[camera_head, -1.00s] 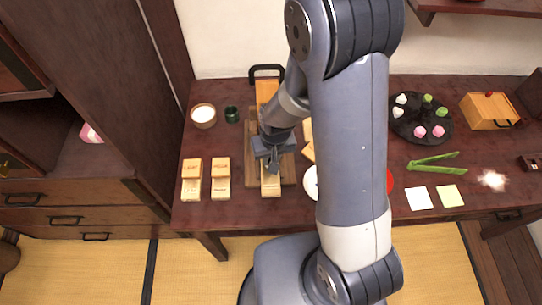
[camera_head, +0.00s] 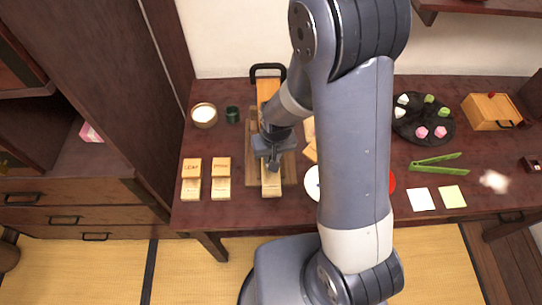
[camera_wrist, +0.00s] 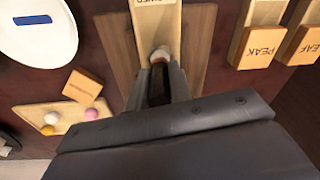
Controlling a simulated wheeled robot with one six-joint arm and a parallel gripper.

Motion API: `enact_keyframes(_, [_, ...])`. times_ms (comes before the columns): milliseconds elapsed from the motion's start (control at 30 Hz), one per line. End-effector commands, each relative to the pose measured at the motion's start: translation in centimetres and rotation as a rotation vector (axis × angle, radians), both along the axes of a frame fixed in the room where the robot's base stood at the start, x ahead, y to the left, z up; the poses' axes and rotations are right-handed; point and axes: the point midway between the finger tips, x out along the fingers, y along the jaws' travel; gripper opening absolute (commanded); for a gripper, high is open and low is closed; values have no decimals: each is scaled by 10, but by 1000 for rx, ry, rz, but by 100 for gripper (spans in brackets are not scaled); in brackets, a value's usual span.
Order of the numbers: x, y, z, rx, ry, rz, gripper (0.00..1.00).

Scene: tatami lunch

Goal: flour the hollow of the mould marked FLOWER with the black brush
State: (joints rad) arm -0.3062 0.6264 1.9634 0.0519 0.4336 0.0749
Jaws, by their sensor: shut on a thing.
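My gripper (camera_wrist: 160,82) is shut on the black brush (camera_wrist: 158,92), which points down with its pale bristle tip (camera_wrist: 160,54). The bristles are over the pale wooden mould (camera_wrist: 164,28) and look at or very near its surface; I cannot tell whether they touch. Its label is upside down and partly cut off at the top of the wrist view; the visible letters fit FLOWER. In the head view, this mould (camera_head: 271,189) lies on a brown board (camera_head: 289,172), below my gripper (camera_head: 273,160). Its hollow is mostly hidden by the brush and gripper.
The PEAK (camera_wrist: 258,45) and LEAF (camera_wrist: 303,45) moulds lie beside the board. A bowl of white powder (camera_head: 204,115) and a dark green cup (camera_head: 232,114) stand behind them. A white plate (camera_wrist: 38,30) and a tray of sweets (camera_wrist: 62,112) are on the other side.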

Motion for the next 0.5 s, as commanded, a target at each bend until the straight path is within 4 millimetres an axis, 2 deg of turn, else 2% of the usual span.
enact_keyframes(500, [-8,0,1,0,0,0,0])
